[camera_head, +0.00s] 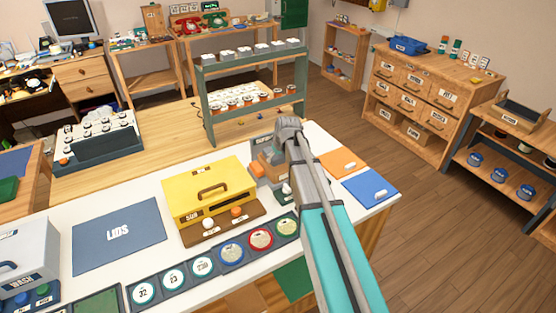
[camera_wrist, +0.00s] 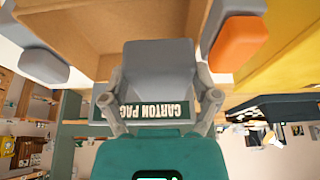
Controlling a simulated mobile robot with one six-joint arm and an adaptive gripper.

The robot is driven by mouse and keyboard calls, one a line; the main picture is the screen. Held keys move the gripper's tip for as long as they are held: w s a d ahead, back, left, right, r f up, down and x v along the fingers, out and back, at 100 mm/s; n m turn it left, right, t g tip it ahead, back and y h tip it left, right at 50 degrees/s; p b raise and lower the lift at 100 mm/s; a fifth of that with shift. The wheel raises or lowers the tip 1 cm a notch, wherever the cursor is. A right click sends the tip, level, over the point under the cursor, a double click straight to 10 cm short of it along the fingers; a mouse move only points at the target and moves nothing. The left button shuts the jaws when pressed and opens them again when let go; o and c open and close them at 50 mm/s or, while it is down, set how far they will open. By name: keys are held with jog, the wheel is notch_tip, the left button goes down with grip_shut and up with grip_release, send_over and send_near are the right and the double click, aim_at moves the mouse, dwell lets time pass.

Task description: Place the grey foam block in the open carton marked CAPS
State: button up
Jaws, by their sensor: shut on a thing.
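In the wrist view my gripper (camera_wrist: 160,84) is shut on a grey block (camera_wrist: 158,64), with one finger on each side of it. An open brown carton (camera_wrist: 82,22) lies close beyond the block. The block overlaps the carton's edge in this view, and I cannot tell whether it is inside. In the head view the carton (camera_head: 271,170) stands right of the yellow box, partly hidden by my arm. My gripper and the held block are mostly hidden there. No CAPS mark is readable.
An orange-and-grey piece (camera_wrist: 238,42) and another grey piece (camera_wrist: 40,66) flank the carton. The yellow box (camera_head: 208,187) stands close on its left. A CARTON PAC sign (camera_wrist: 155,112) shows upside down.

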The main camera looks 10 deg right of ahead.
jog(key=shift+f+b, duration=0.6)
dwell(0.3)
jog(key=o, duration=0.7)
jog(key=shift+r, duration=0.15)
jog(key=shift+r+p, duration=0.6)
jog(key=shift+p, duration=0.2)
jog(key=p+v, duration=1)
jog(key=v, duration=0.1)
jog(key=shift+r+p, duration=0.4)
jog(key=shift+s+d, duration=0.1)
jog(key=shift+s, duration=0.05)
jog(key=s+a+f+m+g+h, duration=0.1)
jog(key=s+a+m+g, duration=0.1)
jog(key=s, duration=2)
jog(key=shift+s+f+m+g, duration=0.3)
jog(key=shift+m+g, duration=0.6)
jog(key=shift+g, duration=0.3)
